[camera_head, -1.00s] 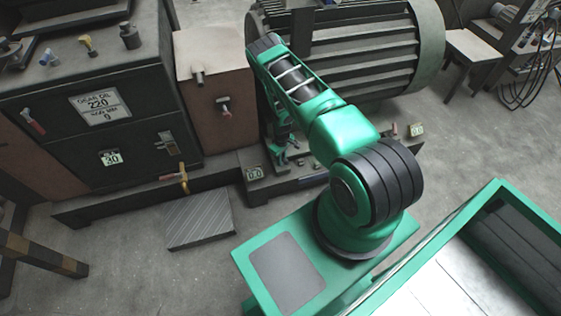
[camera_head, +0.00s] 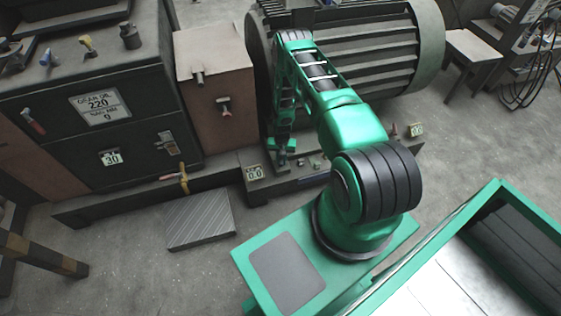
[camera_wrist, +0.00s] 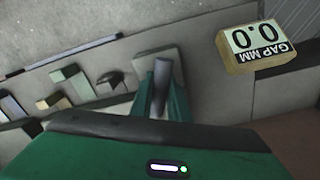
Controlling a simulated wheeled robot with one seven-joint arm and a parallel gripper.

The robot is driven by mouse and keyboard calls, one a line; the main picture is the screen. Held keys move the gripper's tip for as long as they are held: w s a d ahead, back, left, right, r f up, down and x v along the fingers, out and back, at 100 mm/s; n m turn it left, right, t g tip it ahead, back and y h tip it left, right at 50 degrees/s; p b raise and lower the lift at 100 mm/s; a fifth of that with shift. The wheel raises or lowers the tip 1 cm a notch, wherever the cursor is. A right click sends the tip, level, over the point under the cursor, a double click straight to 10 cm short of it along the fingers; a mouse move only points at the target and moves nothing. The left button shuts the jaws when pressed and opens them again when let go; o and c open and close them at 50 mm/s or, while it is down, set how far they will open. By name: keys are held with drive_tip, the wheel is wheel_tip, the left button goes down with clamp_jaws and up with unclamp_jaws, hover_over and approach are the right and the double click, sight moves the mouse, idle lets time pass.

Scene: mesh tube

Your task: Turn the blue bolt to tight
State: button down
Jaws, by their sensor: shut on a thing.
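My gripper (camera_wrist: 161,100) shows in the wrist view with its two green fingers shut on a narrow grey-blue upright piece, which appears to be the blue bolt (camera_wrist: 162,72). Its colour is dull, and the fingers hide its lower part. In the head view my gripper (camera_head: 284,153) is down at the dark base rail, in front of the big ribbed motor (camera_head: 365,50); the bolt cannot be made out there. A gap sign (camera_wrist: 258,46) reading 0.0 mm stands beside the gripper; it also shows in the head view (camera_head: 254,173).
Small blocks (camera_wrist: 68,84) stand on the base near the fingers. A brown box (camera_head: 213,85) and dark cabinet (camera_head: 95,100) stand left of the arm. A second small sign (camera_head: 416,130) is at the rail's right end. The floor in front is mostly clear, apart from a ribbed plate (camera_head: 200,218).

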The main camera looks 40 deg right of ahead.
sight(281, 157)
drive_tip(key=c, duration=2.5)
unclamp_jaws()
drive_tip(key=m, duration=0.4)
drive_tip(key=shift+a+m, duration=0.1)
drive_tip(key=shift+m, duration=0.2)
drive_tip(key=shift+c, duration=0.2)
drive_tip(key=shift+o, duration=0.2)
drive_tip(key=shift+a, duration=0.1)
drive_tip(key=o, duration=0.7)
drive_tip(key=shift+o, duration=0.2)
wheel_tip(281, 157, up, 11)
drive_tip(key=shift+f, duration=0.15)
